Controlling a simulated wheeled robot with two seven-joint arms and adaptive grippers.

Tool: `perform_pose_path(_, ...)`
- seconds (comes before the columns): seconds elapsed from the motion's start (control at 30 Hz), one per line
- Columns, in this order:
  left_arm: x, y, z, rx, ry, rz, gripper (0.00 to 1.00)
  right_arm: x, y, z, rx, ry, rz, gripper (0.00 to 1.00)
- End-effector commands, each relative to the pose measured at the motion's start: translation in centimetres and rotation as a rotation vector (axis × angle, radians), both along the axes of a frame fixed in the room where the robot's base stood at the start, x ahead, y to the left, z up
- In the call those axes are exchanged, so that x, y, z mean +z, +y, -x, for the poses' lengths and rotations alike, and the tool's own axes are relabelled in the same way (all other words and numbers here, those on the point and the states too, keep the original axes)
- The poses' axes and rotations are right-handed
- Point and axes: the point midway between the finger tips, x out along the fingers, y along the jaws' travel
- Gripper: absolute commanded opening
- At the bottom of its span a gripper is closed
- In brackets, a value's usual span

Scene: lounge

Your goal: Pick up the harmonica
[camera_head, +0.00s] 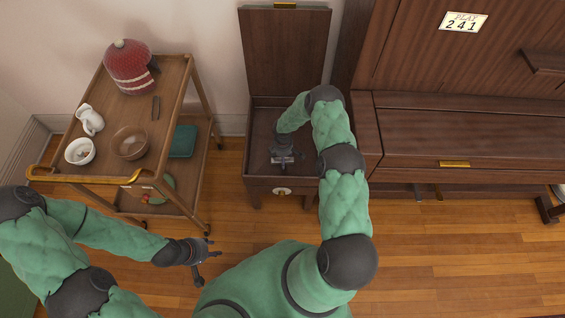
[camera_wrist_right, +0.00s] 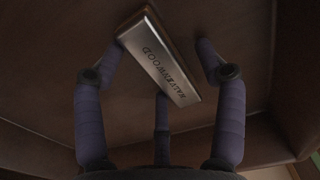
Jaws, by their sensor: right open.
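The harmonica (camera_wrist_right: 165,65) is a silver bar with dark lettering, lying slanted on the brown floor of the open piano bench (camera_head: 258,180). In the head view it shows as a small pale strip (camera_head: 283,160) under my right gripper (camera_head: 283,155). In the right wrist view the right gripper (camera_wrist_right: 160,60) is open, with its dark fingers spread around the harmonica. The harmonica lies between the fingers, close to them; I cannot tell whether any finger touches it. My left gripper (camera_head: 207,264) is empty, its fingers apart, above the wooden floor.
The bench's raised lid (camera_head: 285,50) stands behind the box, and its walls surround my right gripper. A piano (camera_head: 460,140) is to the right. Floor between is clear.

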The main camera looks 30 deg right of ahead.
Motion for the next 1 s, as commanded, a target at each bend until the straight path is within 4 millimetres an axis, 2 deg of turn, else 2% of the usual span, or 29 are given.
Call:
perform_pose_path(0.13, 0.1, 0.0, 0.0, 0.0, 0.0, 0.0, 0.4, 0.2, 0.0, 0.0, 0.0, -0.001, 0.0, 0.71)
perform_pose_path(0.17, 0.1, 0.0, 0.0, 0.0, 0.0, 0.0, 0.4, 0.2, 0.0, 0.0, 0.0, -0.001, 0.0, 0.68)
perform_pose_path(0.33, 0.1, 0.0, 0.0, 0.0, 0.0, 0.0, 0.4, 0.1, 0.0, 0.0, 0.0, -0.001, 0.0, 0.2)
perform_pose_path(0.37, 0.1, 0.0, 0.0, 0.0, 0.0, 0.0, 0.4, 0.1, 0.0, 0.0, 0.0, -0.001, 0.0, 0.12)
perform_pose_path(0.4, 0.1, 0.0, 0.0, 0.0, 0.0, 0.0, 0.4, 0.1, 0.0, 0.0, 0.0, -0.001, 0.0, 0.09)
perform_pose_path(0.77, 0.2, 0.0, 0.0, 0.0, 0.0, 0.0, 0.4, 0.2, 0.0, 0.0, 0.001, -0.001, 0.0, 0.09)
perform_pose_path(1.0, 1.2, 0.0, 0.0, 0.0, 0.0, 0.0, 0.4, 1.6, 0.0, 0.0, 0.001, -0.001, 0.0, 0.08)
